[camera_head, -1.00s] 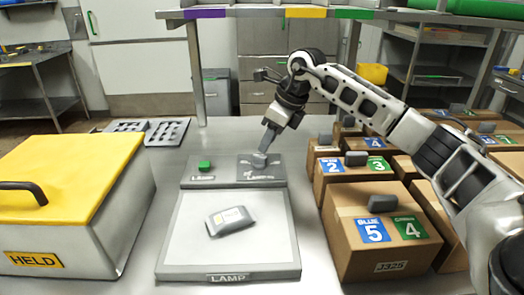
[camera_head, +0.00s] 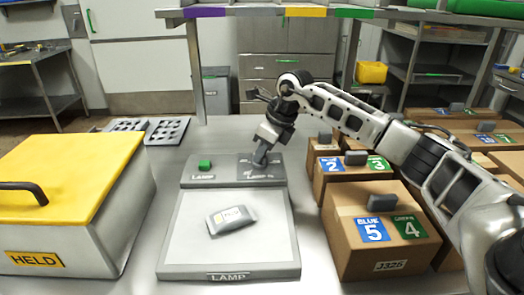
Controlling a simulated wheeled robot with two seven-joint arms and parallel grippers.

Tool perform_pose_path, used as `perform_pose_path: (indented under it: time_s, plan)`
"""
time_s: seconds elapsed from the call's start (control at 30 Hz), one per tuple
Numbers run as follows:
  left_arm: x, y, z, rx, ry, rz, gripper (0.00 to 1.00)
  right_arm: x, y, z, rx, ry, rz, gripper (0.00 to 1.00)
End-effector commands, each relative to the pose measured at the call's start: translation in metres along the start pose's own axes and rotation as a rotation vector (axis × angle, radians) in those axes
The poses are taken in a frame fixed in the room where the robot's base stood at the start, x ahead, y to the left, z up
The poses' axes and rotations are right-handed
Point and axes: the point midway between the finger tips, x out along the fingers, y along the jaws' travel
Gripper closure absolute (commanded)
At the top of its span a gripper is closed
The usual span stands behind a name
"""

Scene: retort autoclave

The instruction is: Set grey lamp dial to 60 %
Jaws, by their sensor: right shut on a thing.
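The grey lamp dial (camera_head: 259,167) sits on the right part of the lamp's grey control panel (camera_head: 222,181). My right gripper (camera_head: 261,156) comes down on it from above and is shut on it. The gripper hides much of the dial, so its setting cannot be read. A green button (camera_head: 205,164) is on the left of the same panel. The lamp's pale plate (camera_head: 185,245) lies in front of the panel, with a grey pouch (camera_head: 231,219) on it. My left gripper is not in view.
A yellow-lidded box (camera_head: 62,185) marked HELD stands at the left. Cardboard boxes (camera_head: 378,250) with grey handles and numbered labels stand at the right, under my right arm. A grey slotted rack (camera_head: 166,131) lies at the back left. A shelf post (camera_head: 195,75) rises behind the panel.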

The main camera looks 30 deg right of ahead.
Motion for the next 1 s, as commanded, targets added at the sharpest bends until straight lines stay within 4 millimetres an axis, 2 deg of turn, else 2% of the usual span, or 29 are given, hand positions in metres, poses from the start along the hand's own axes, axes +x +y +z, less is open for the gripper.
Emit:
perform_pose_path:
  time_s: [0.37,1.0]
  plan:
    - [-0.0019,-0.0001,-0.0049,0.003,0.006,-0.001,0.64,-0.0011,0.0007,0.0005,0.102,-0.001,-0.044,1.00]
    - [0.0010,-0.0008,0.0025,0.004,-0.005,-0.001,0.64,0.0000,0.0040,0.0025,0.633,-0.004,-0.263,1.00]
